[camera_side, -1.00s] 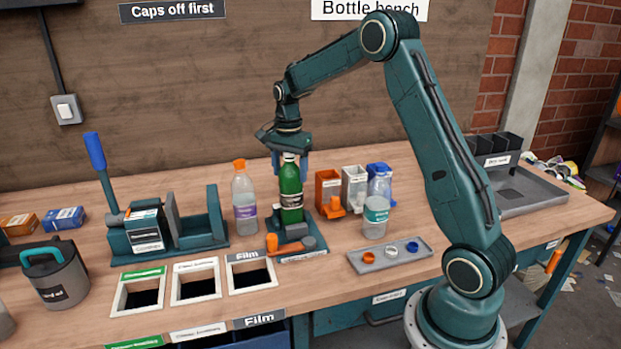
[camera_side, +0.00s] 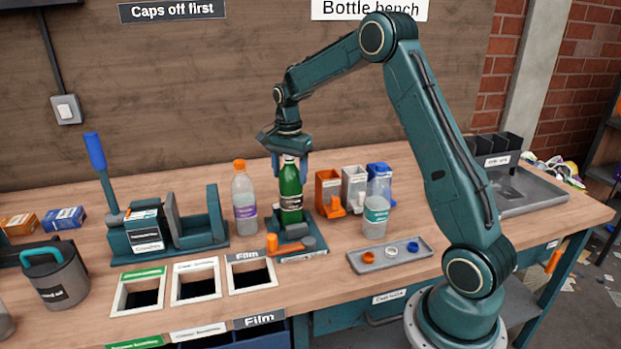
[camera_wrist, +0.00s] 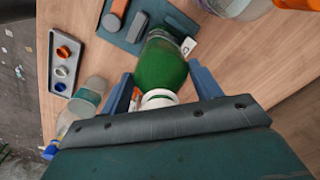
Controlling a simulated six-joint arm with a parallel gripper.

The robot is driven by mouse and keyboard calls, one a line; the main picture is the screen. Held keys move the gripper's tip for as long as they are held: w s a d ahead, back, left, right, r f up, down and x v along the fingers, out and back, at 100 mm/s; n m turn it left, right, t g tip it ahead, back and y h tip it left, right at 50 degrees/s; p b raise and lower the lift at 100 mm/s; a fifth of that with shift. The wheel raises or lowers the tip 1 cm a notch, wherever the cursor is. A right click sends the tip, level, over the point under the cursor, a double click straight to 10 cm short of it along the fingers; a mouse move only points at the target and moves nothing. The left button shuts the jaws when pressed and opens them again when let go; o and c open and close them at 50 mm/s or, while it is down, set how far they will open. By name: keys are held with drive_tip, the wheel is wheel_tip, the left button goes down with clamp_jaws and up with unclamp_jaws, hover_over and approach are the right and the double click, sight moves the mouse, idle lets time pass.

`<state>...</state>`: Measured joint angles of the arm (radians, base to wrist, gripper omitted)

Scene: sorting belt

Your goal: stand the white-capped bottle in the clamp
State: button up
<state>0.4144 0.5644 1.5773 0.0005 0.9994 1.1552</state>
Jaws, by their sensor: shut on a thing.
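The white-capped bottle (camera_side: 290,192) is green with a dark label and stands upright under my gripper (camera_side: 290,163). My gripper is shut on it near the neck; in the wrist view the white cap (camera_wrist: 158,98) and green body (camera_wrist: 160,65) lie between the blue fingers. The clamp (camera_side: 312,252) has a teal base, a grey block and an orange knob; it also shows in the wrist view (camera_wrist: 130,38). The bottle's lower end is at the clamp, behind the grey block. I cannot tell whether its foot touches the base.
An orange-capped bottle (camera_side: 244,205) stands close left of the clamp, and a clear bottle (camera_side: 376,212) stands to its right. A grey tray (camera_side: 405,258) with caps lies front right. Orange (camera_side: 327,182), white and blue bins stand behind. Framed openings (camera_side: 196,282) are at the front left.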

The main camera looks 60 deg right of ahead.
drive_tip(key=shift+f, duration=0.65)
drive_tip(key=o, duration=1.3)
drive_tip(key=shift+r, duration=0.1)
wheel_tip(320, 180, up, 13)
drive_tip(key=shift+f, duration=0.15)
drive_tip(key=shift+r, duration=0.5)
